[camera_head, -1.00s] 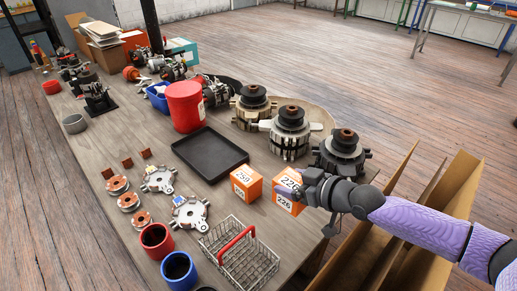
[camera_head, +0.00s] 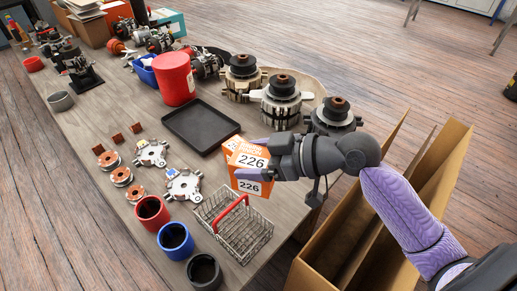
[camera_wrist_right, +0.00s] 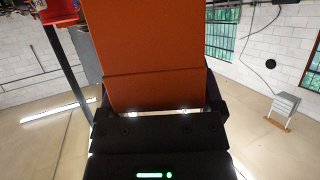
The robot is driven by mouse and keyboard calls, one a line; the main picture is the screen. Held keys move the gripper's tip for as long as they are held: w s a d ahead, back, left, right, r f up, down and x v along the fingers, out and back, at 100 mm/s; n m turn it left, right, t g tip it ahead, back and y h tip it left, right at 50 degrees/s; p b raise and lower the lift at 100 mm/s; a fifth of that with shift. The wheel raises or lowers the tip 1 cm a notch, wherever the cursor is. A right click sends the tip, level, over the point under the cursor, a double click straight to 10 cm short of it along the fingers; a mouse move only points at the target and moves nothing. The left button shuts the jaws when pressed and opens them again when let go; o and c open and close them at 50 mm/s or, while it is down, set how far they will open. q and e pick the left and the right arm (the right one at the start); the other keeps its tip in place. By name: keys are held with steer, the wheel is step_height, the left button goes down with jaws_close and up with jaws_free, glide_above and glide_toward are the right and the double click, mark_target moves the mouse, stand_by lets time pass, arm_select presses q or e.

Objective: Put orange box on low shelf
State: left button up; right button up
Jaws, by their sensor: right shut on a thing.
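An orange box (camera_head: 240,178) with white "226" labels is held in my right gripper (camera_head: 262,163), above the table's near right side. It is tilted, and its orange face fills the middle of the right wrist view (camera_wrist_right: 145,55) between the fingers. No thing is clearly identifiable as the low shelf; a tan open unit with upright dividers (camera_head: 447,165) stands low beside the table, right of and below my right gripper. My left gripper is not in view.
A black tray (camera_head: 172,128), a wire basket (camera_head: 262,232) with a red handle and alternators (camera_head: 281,92) stand on the table near the held box. Red (camera_head: 152,214), blue (camera_head: 175,241) and black cups are at the near edge. Open floor lies right of the table.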

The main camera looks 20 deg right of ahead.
steer(key=w+d+f+m+t+h, duration=0.3)
steer(key=w+d+f+m+h, duration=0.1)
steer(key=d+f, duration=0.4)
steer(key=shift+w+d+m+h, duration=0.3)
steer(key=shift+w+d, duration=0.55)
steer(key=shift+d, duration=0.05)
